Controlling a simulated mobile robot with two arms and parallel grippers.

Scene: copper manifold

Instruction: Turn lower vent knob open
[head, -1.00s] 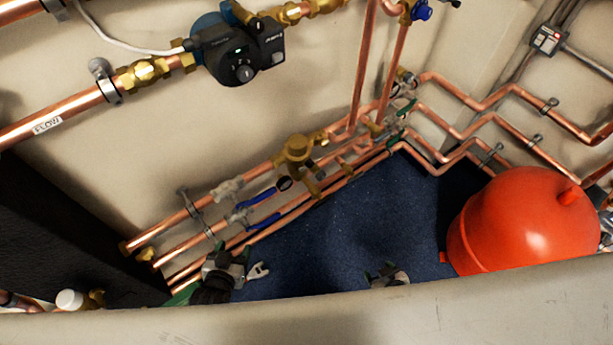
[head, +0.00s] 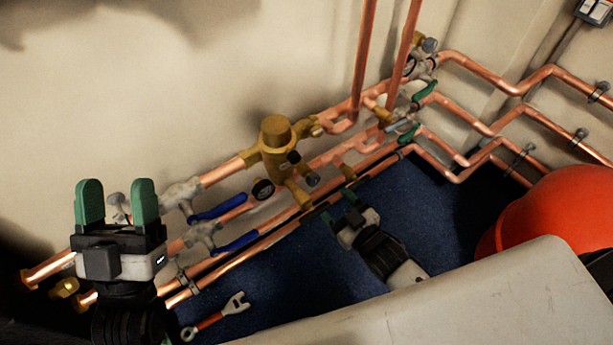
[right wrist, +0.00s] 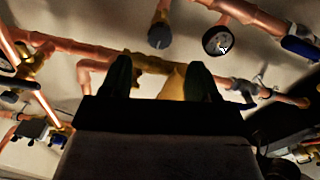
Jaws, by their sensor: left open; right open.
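A brass valve body (head: 276,150) sits on the copper manifold. Two dark grey knobs show beside it, an upper one (head: 293,157) and a lower one (head: 312,178); I cannot tell for sure which is the lower vent knob. My right gripper (head: 338,206) is open and empty, just below and right of the lower knob, apart from it. In the right wrist view a grey knob (right wrist: 160,36) lies beyond the open fingers (right wrist: 158,76), with a brass fitting (right wrist: 173,82) seen between them. My left gripper (head: 116,198) is open and empty, raised at the left.
Two blue lever handles (head: 218,208) and a round gauge (head: 263,190) are left of the knobs. Green levers (head: 424,92) are on the right. A wrench (head: 215,315) lies on the dark blue floor (head: 270,285). A red vessel (head: 560,215) stands at right.

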